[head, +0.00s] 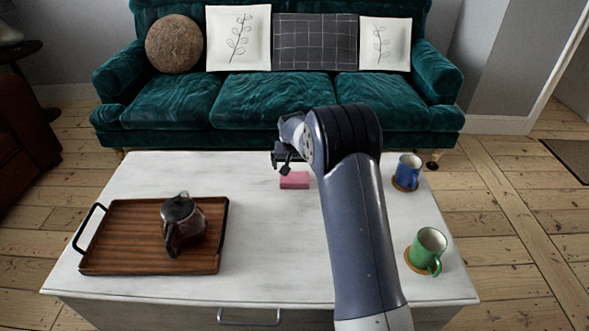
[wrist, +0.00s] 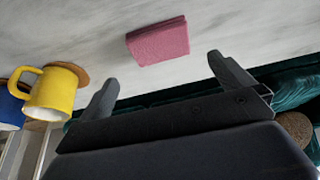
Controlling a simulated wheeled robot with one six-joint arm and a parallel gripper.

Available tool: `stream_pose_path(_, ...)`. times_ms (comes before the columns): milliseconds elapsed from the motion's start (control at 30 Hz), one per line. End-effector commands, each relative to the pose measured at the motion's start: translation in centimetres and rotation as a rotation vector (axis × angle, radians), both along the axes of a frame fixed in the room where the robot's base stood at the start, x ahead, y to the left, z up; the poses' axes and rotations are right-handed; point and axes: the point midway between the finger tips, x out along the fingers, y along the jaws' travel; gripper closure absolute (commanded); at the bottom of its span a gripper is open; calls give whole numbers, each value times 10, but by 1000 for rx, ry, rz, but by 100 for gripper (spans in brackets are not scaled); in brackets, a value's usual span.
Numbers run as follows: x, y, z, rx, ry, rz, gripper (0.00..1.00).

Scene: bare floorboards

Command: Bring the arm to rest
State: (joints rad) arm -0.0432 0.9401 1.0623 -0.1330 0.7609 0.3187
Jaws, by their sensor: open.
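My gripper (head: 286,165) hangs over the far part of the white table in the head view, at the end of my bent arm. In the wrist view its two fingers (wrist: 164,72) are spread wide with nothing between them.
A wooden tray (head: 100,262) with a teapot (head: 184,222) stands at the left. A blue mug (head: 408,171) and a green mug (head: 428,248) sit on coasters at the right. The wrist view also shows a yellow mug (wrist: 52,91). A green sofa (head: 260,100) stands behind.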

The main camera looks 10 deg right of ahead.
Motion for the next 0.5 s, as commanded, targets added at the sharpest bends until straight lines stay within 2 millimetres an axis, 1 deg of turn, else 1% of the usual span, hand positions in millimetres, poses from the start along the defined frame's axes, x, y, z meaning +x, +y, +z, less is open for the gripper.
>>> stream_pose_path(33, -2, 1, 8, 0, -1, 0, 0)
stream_pose_path(133, -6, 1, 15, 0, 0, 0, 0)
stream_pose_path(267, -8, 1, 18, 0, 0, 0, 0)
stream_pose_path(500, -8, 1, 18, 0, 0, 0, 0)
